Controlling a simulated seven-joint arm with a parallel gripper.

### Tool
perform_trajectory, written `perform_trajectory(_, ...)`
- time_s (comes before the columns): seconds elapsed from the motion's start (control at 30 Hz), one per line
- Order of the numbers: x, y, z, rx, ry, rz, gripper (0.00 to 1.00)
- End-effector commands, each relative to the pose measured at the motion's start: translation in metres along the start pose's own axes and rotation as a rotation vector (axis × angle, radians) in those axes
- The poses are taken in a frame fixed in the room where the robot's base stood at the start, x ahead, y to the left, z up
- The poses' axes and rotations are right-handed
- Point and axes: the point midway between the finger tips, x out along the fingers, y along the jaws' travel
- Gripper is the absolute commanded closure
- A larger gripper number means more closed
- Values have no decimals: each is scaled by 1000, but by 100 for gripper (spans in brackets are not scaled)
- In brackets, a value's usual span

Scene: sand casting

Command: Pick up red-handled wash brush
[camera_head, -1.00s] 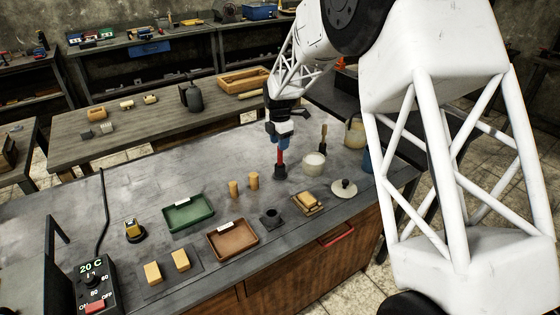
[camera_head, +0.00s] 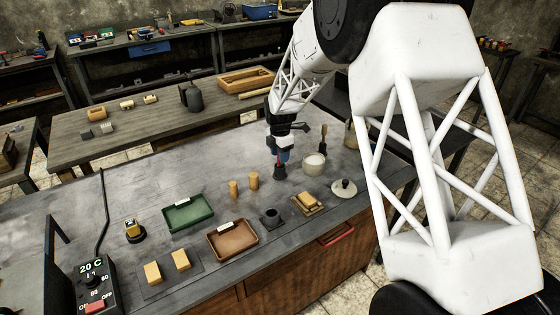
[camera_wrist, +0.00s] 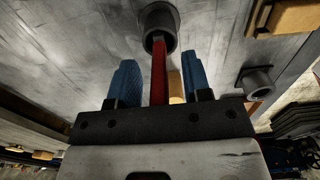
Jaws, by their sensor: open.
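The red-handled wash brush (camera_wrist: 158,75) stands upright in a dark round holder (camera_head: 279,172) on the grey workbench. In the head view only a small part of its red handle shows below my gripper (camera_head: 280,155). In the wrist view my gripper (camera_wrist: 158,82) is open, with one blue finger on each side of the red handle. Gaps show between the handle and both fingers. The brush's lower end is hidden in the holder (camera_wrist: 158,22).
A white cup (camera_head: 314,164) and a second upright brush (camera_head: 323,140) stand close to the right of the holder. Two tan cylinders (camera_head: 243,185) stand to the left. Green (camera_head: 188,213) and brown (camera_head: 232,241) trays lie nearer the front.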

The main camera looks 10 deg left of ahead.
Motion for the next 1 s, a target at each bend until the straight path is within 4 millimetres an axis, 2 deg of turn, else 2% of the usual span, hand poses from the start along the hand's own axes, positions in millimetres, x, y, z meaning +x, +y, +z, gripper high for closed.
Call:
perform_trajectory(0.4, 0, 0, 0, 0, 0, 0, 55)
perform_trajectory(0.7, 0, 0, 0, 0, 0, 0, 100)
perform_trajectory(1.0, -1, 0, 0, 0, 0, 0, 100)
